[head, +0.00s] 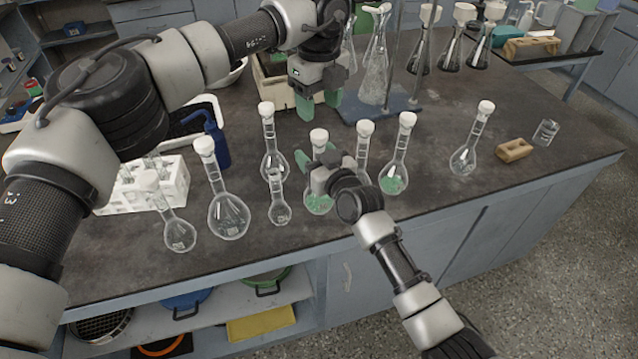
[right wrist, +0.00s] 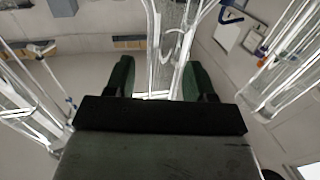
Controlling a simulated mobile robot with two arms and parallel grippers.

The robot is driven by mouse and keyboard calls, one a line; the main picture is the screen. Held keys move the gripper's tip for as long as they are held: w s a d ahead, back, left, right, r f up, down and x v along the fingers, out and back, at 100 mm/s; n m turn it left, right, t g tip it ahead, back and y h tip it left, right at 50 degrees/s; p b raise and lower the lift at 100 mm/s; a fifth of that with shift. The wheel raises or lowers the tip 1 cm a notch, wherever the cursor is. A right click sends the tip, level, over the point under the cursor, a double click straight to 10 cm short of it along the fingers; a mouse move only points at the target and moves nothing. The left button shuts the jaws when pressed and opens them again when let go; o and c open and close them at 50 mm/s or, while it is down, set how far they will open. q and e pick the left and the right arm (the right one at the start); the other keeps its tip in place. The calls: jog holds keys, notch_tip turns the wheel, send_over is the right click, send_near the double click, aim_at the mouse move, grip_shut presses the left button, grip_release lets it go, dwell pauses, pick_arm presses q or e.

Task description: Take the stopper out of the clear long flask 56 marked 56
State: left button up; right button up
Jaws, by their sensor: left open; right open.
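Several clear long-necked flasks with white stoppers stand on the dark bench in the head view. Their markings are too small to read, so I cannot tell which is flask 56. They include a large flask (head: 229,216), a flask at the front left (head: 180,236), a small flask (head: 280,213), a flask with green contents (head: 318,204), another green one (head: 393,181) and a clear one at the right (head: 464,160). My right gripper (head: 311,167) is open close to the middle flasks. In the right wrist view, clear glass stands beyond its open fingers (right wrist: 160,78). My left gripper (head: 316,103) is open above the bench behind the flasks.
A white rack (head: 160,188) with tubes and a blue bottle (head: 216,142) stand at the left. A blue stand base (head: 378,108) with glassware is behind. A tan block (head: 514,150) and small beaker (head: 545,132) are at the right. Bench room is free towards the right.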

grip_shut()
pick_arm(q)
jog(key=shift+m, duration=0.3)
